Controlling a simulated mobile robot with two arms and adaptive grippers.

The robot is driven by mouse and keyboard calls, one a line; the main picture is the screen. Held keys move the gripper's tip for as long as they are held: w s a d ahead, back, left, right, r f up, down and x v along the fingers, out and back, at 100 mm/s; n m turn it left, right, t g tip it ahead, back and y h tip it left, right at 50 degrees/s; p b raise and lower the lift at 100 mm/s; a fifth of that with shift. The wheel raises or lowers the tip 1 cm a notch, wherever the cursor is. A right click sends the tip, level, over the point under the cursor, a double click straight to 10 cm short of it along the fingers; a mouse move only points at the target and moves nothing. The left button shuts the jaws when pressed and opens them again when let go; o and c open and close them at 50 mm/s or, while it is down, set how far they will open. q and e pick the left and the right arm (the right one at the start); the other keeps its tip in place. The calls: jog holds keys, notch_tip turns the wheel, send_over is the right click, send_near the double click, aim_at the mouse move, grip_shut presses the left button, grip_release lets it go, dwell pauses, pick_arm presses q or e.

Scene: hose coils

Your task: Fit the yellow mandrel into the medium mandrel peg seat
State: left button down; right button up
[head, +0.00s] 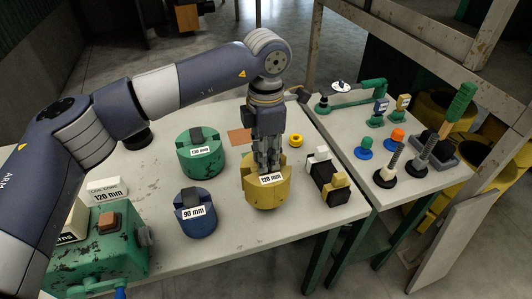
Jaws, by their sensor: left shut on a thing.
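My left gripper (268,165) points straight down and is shut on the mandrel's top part. Whether the mandrel touches the table is hard to tell. I cannot pick out the medium peg seat. My right gripper is not in view.
A worn green machine box (100,250) is at the front left beside a 120 mm label block (104,190). Black, white and yellow blocks (326,178) stand close right of the yellow mandrel. The right table (352,117) holds fittings, springs and a green-handled tool (457,105).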

pick_arm(q)
jog(key=shift+f+b, duration=1.5)
jog(key=shift+f, duration=0.35)
jog(key=c, duration=1.2)
grip_release()
jog(key=shift+c, duration=0.2)
jog(key=shift+o, duration=1.2)
jog(key=shift+s+f, duration=0.1)
jog(key=shift+r, duration=0.35)
jog(key=shift+r+p, duration=1.1)
jog(key=shift+r, duration=0.9)
